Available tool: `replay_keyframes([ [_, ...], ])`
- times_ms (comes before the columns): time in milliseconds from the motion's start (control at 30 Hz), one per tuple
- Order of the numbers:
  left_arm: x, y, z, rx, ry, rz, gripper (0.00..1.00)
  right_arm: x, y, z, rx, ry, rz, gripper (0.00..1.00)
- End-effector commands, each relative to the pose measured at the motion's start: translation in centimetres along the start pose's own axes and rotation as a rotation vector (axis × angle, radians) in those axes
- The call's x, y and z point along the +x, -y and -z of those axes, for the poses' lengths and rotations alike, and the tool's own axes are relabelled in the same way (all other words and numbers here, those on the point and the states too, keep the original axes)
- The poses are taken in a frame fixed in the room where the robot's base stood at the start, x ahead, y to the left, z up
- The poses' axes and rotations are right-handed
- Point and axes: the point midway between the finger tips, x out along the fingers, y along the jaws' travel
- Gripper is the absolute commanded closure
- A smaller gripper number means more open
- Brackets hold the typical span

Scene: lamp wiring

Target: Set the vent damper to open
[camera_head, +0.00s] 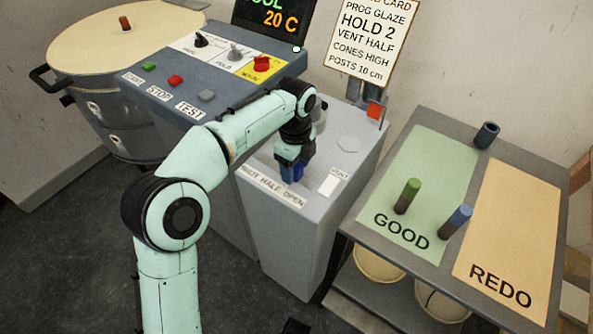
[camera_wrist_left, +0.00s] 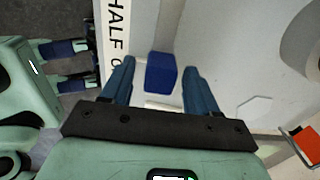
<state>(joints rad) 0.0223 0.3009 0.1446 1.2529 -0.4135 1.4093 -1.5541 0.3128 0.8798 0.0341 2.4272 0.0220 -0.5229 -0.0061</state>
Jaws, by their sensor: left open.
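The blue damper handle (camera_wrist_left: 161,72) stands on the grey vent panel (camera_wrist_left: 215,30). In the left wrist view it sits between the two fingers of my left gripper (camera_wrist_left: 158,88), with gaps on both sides. This gripper is open and also shows in the head view (camera_head: 292,170), pointing down at the panel. The label strip (camera_head: 272,187) reads half and open, its left word partly hidden. In the wrist view the handle is beside the end of "HALF"; its exact setting is unclear. My right gripper (camera_wrist_left: 72,65) shows at the wrist view's left, fingers apart.
A control panel (camera_head: 168,67) with buttons and knobs lies behind my left arm. A card (camera_head: 371,38) reads "VENT HALF". A red-orange tab (camera_head: 375,110) stands near the vent panel's back. The table (camera_head: 510,150) at right holds GOOD and REDO areas and several small cylinders.

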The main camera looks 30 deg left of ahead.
Motion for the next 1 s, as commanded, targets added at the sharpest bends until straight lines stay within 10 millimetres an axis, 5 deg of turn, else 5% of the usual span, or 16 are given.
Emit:
replay_keyframes([
  [400,1.0,0.0,0.0,-0.001,0.000,0.000,0.40,0.4,-0.1,0.7,0.002,-0.020,-0.001,0.45],
  [467,1.0,0.0,0.0,-0.001,0.000,0.000,0.53,0.4,-0.1,0.7,0.002,-0.020,-0.001,0.45],
  [600,1.0,0.0,0.0,-0.001,0.000,0.000,0.99,0.4,-0.1,0.7,0.002,-0.019,-0.001,0.45],
  [767,1.0,0.0,0.5,0.002,-0.001,-0.001,1.00,0.2,-0.1,0.5,0.001,-0.015,0.000,0.45],
  [1000,0.9,0.0,4.3,0.004,-0.001,-0.002,1.00,-1.1,0.4,-1.2,-0.003,0.035,0.003,0.45],
])
